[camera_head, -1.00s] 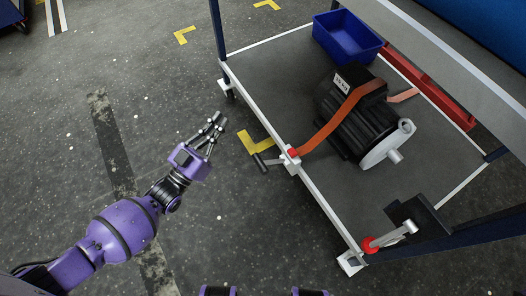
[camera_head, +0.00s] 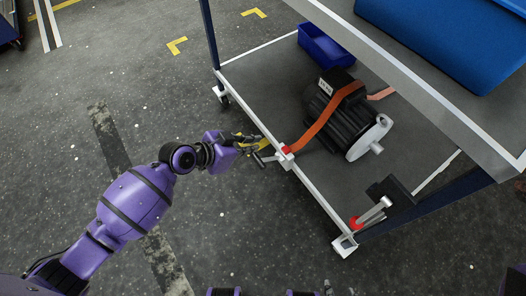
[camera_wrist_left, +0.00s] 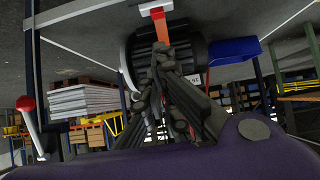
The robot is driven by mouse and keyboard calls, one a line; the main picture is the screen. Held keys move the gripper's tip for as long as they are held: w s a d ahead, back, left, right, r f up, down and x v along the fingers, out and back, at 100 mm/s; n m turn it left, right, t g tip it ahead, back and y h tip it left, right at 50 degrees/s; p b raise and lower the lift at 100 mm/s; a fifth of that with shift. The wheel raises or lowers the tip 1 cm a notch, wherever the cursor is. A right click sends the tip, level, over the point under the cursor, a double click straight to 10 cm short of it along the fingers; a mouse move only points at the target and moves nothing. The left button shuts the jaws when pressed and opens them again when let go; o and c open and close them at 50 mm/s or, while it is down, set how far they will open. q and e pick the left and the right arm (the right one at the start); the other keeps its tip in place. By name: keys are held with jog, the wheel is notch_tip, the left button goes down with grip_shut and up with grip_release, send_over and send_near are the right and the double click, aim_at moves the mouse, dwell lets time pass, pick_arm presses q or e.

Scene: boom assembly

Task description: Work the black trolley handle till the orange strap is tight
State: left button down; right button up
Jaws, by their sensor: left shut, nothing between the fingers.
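The black trolley handle (camera_head: 259,160) is a short dark grip on a crank at the trolley's near-left edge, by a red-and-white tensioner (camera_head: 287,150). The orange strap (camera_head: 322,125) runs from there over a black motor (camera_head: 345,118); its tightness cannot be judged. The strap also shows in the left wrist view (camera_wrist_left: 160,30). My left gripper (camera_head: 259,144) is shut and empty, its fingertips just beside the handle and crank; contact cannot be told. In the left wrist view the fingers (camera_wrist_left: 163,60) point at the motor and hide part of it.
The trolley deck (camera_head: 255,80) also carries a blue bin (camera_head: 325,45) and a red-based lever (camera_head: 370,212) at the near corner. An upper shelf (camera_head: 440,100) overhangs the right side. The floor left of the trolley is clear.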

dwell(0.3)
pick_arm(q)
jog(key=b, duration=0.2)
send_over(263, 160)
jog(key=d, duration=0.1)
jog(key=f, duration=0.7)
jog(key=shift+w+f, duration=0.3)
jog(key=shift+w, duration=0.1)
jog(key=shift+s+a+f, duration=0.3)
jog(key=shift+a, duration=0.2)
pick_arm(e)
jog(key=shift+s+d+f, duration=0.2)
jog(key=shift+s+f, duration=0.35)
jog(key=shift+f, duration=0.35)
